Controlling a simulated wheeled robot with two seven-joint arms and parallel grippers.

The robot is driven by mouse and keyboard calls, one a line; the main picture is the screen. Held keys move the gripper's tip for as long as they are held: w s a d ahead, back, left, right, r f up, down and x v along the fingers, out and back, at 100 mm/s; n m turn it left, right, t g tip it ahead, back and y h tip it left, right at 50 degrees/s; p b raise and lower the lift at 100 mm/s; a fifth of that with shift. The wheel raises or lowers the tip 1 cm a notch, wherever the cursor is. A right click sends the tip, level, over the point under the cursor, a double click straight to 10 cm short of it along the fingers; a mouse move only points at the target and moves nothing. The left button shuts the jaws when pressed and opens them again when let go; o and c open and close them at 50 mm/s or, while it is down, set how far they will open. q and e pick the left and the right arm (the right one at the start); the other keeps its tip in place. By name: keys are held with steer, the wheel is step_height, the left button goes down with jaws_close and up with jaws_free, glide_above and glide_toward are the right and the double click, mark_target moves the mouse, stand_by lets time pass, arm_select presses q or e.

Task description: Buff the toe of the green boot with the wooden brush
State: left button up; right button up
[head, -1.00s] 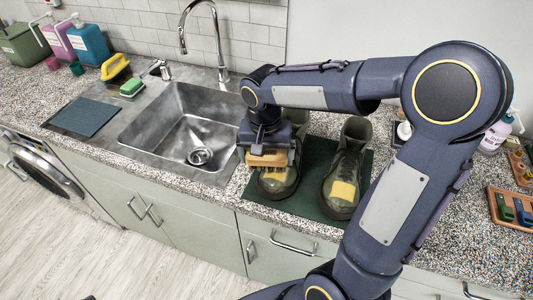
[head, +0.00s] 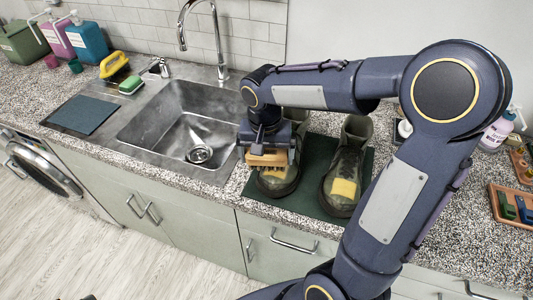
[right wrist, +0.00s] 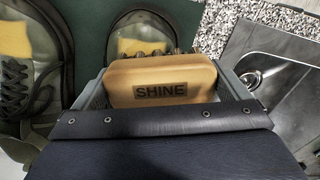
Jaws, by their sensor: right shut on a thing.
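Two green boots stand side by side, the left boot (head: 281,183) near the sink and the right boot (head: 345,168) beside it. Each has a yellowish patch on its toe. My right gripper (head: 268,148) is over the left boot's toe, shut on the wooden brush (head: 267,159). In the right wrist view the brush (right wrist: 160,82) carries a "SHINE" label, and the left boot's toe (right wrist: 125,25) shows just beyond its bristles. I cannot tell whether the bristles touch the boot. The left gripper is not in view.
The boots stand on a dark green mat (head: 312,202) on the speckled counter. A metal sink (head: 165,135) with a tall tap (head: 216,40) lies to the left. A wooden rack (head: 511,207) and a pump bottle (head: 494,133) stand at the right.

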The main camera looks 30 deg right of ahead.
mark_target(287, 158)
steer(key=shift+f, duration=0.4)
steer(key=shift+s+d+r, duration=0.15)
steer(key=shift+s+d, duration=0.7)
steer(key=shift+s, duration=0.15)
steer(key=shift+s+d+b, duration=0.4)
steer(key=shift+s+d, duration=0.5)
steer(key=shift+s, duration=0.05)
steer(key=shift+w+a+f, duration=0.25)
steer(key=shift+w+a, duration=0.75)
steer(key=shift+w, duration=0.05)
